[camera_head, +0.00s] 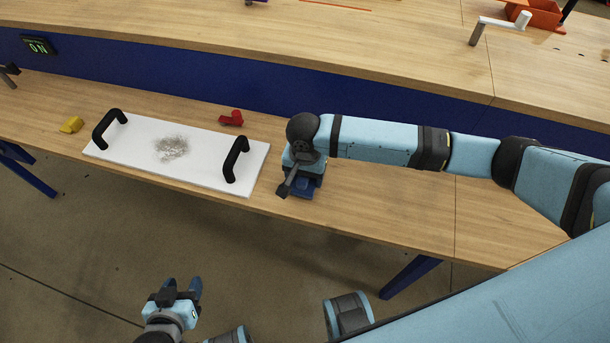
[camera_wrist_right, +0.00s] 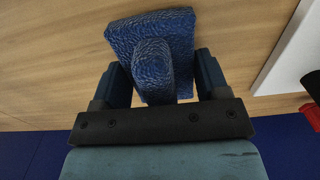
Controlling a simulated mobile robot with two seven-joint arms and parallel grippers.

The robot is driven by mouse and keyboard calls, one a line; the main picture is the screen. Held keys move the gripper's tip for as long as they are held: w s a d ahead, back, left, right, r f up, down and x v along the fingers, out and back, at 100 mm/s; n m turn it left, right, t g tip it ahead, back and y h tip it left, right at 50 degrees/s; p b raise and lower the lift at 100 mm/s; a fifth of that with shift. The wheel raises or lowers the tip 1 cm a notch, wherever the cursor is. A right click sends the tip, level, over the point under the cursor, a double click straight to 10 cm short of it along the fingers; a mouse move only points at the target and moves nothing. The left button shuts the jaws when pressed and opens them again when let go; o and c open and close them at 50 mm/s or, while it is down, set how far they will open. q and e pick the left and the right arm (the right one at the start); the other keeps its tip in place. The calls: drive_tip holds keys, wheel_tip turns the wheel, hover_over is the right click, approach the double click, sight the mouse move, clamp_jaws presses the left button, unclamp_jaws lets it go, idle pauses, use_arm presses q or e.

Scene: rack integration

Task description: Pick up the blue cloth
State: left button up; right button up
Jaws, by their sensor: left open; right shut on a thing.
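The blue cloth (camera_wrist_right: 150,55) is a textured blue pad with a raised ridge, lying on the wooden table. My right gripper (camera_wrist_right: 154,85) is shut on its ridge, with one finger on each side. In the head view the cloth (camera_head: 305,192) shows only in part below my right gripper (camera_head: 304,178), just right of the white board. My left gripper (camera_head: 181,290) is open and empty, low in front of the table over the floor.
A white board (camera_head: 205,180) with two black handles and a grey dusty patch lies on the table. A red piece (camera_head: 232,118) and a yellow piece (camera_head: 71,125) lie beside it. A higher wooden bench (camera_head: 300,45) runs behind.

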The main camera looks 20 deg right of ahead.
wheel_tip(320, 180, up, 19)
drive_tip(key=p, duration=0.2)
drive_tip(key=shift+p, duration=0.3)
